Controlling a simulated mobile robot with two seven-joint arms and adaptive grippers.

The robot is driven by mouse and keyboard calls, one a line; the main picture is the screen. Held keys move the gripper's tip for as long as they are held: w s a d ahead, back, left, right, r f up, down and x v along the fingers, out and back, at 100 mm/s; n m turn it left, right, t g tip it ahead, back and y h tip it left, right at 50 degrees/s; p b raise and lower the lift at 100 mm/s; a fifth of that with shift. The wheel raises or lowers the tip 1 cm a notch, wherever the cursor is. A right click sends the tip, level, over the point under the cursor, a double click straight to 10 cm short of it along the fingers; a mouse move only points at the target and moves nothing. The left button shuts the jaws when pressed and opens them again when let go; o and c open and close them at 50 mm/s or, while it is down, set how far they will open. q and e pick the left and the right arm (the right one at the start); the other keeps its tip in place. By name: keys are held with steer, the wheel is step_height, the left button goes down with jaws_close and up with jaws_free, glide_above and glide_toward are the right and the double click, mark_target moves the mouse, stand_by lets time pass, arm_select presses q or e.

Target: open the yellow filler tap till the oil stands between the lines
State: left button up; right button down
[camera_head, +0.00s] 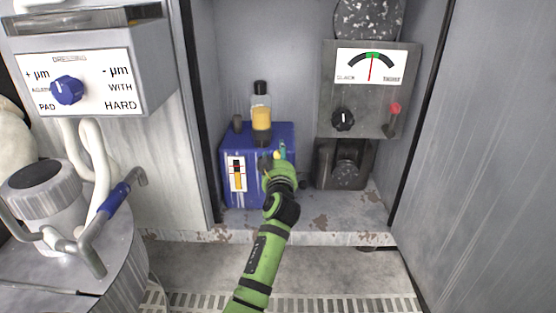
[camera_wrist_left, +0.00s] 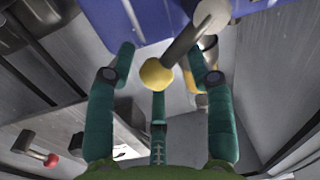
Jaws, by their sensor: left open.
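The blue oil unit (camera_head: 259,146) stands in the open cabinet, with an upright bottle of amber oil (camera_head: 261,117) on top. Its front sight gauge (camera_head: 237,173) shows amber in the lower part and red marks higher up; the exact oil level against the lines is too small to tell. My left gripper (camera_head: 276,160) is at the unit's right front and hides part of it. In the left wrist view, the yellow tap knob (camera_wrist_left: 156,73) sits on a dark lever between the spread fingers of my left gripper (camera_wrist_left: 164,62), which is open. My right gripper is not in view.
A grey gauge box (camera_head: 371,91) with a black knob and red-tipped lever (camera_head: 395,109) hangs to the right. A dark unit (camera_head: 344,168) stands below it. Cabinet walls close both sides.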

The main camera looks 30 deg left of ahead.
arm_select(q)
steer(key=shift+w+a, duration=0.25)
steer(key=shift+w, duration=0.1)
